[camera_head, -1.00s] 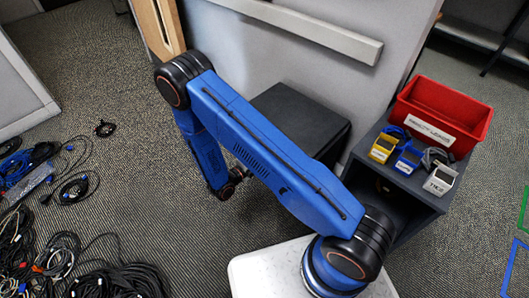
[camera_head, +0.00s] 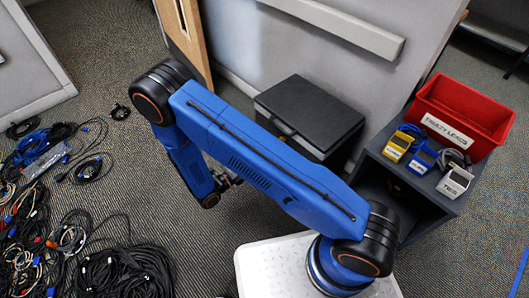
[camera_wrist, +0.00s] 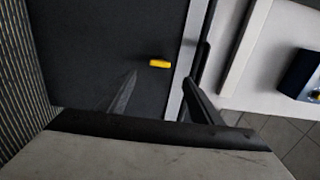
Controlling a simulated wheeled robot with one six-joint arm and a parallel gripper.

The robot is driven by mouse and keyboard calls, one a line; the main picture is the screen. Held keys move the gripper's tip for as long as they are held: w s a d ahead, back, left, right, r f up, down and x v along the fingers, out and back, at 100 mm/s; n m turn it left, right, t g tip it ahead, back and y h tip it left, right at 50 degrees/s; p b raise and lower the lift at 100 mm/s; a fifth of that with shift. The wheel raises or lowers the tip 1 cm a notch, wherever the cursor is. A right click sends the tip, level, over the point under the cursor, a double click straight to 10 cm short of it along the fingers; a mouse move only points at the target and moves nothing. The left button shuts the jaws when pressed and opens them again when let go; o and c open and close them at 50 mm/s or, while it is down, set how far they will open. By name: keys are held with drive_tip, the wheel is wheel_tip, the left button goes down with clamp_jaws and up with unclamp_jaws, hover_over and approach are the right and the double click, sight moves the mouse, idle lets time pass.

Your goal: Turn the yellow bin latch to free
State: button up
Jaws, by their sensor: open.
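The yellow latch (camera_wrist: 160,63) is a small bar, lying roughly level in the wrist view on the dark face of the bin (camera_wrist: 90,40). My gripper (camera_wrist: 159,76) is open and empty. Its two fingers point towards the dark face, one on each side below the latch, and the latch appears just beyond the tips. I cannot tell the distance, but no contact shows. My gripper (camera_head: 228,180) is partly hidden behind my blue arm.
A dark shelf unit (camera_head: 412,185) at right holds a red bin (camera_head: 463,112) and small yellow, blue and grey boxes. Many cables (camera_head: 45,200) lie on the floor at left. A grey wall with a rail (camera_head: 340,25) stands behind the black bin.

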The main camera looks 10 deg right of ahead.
drive_tip(key=shift+v, duration=2.65)
